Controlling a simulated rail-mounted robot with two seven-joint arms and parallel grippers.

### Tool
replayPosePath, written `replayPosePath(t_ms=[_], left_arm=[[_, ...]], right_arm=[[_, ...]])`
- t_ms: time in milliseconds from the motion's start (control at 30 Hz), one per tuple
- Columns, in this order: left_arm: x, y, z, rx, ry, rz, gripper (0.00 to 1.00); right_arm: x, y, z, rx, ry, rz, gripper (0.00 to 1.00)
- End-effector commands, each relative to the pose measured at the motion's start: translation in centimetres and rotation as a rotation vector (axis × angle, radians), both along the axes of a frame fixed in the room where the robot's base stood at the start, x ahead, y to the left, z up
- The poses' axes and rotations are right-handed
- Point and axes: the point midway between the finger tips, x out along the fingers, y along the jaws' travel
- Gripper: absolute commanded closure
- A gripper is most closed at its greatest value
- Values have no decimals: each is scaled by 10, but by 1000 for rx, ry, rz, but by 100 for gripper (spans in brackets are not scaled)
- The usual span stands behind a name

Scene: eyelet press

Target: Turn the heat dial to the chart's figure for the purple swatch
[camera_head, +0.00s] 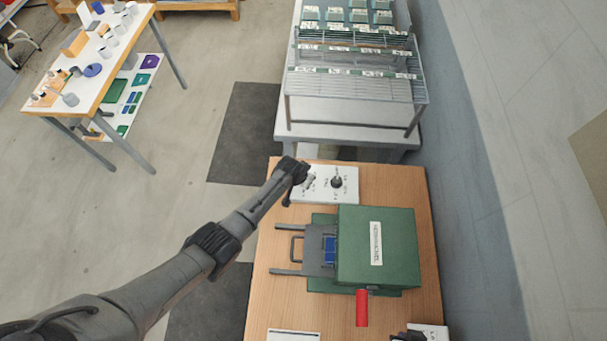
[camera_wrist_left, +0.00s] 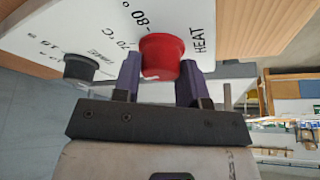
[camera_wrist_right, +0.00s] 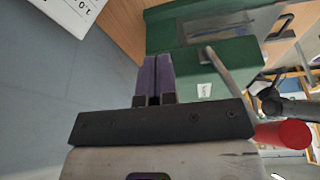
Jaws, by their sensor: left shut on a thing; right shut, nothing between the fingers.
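In the left wrist view a red heat dial (camera_wrist_left: 163,56) stands on a white panel (camera_wrist_left: 95,22) marked HEAT, with 70 °C and 80 beside it. My left gripper (camera_wrist_left: 160,72) is shut on this dial, one finger on each side. A small pale mark shows on the dial's lower edge; its exact setting cannot be read. In the head view the left gripper (camera_head: 303,177) covers the dial at the panel's left side. My right gripper (camera_wrist_right: 152,75) is shut and empty beside the green press; in the head view it (camera_head: 408,336) is at the bottom edge. No readable chart shows.
A dark time dial (camera_wrist_left: 81,67) sits beside the heat dial. The green press (camera_head: 350,240) with a red handle (camera_head: 362,307) fills the bench (camera_head: 262,260). A wire rack (camera_head: 350,75) stands behind.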

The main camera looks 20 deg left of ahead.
Motion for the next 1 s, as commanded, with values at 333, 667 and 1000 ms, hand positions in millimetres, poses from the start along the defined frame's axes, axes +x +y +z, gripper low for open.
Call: replayPosePath(t_ms=[333, 667, 1000], left_arm=[[0, -2, 0, -2, 1, 208, 85], [0, -1, 0, -1, 1, 289, 85], [0, -1, -1, -1, 1, 297, 85]], right_arm=[[0, -1, 9, -4, 0, 3, 100], [0, 0, 11, 1, 0, -1, 100], [0, 2, 11, 7, 1, -4, 100]])
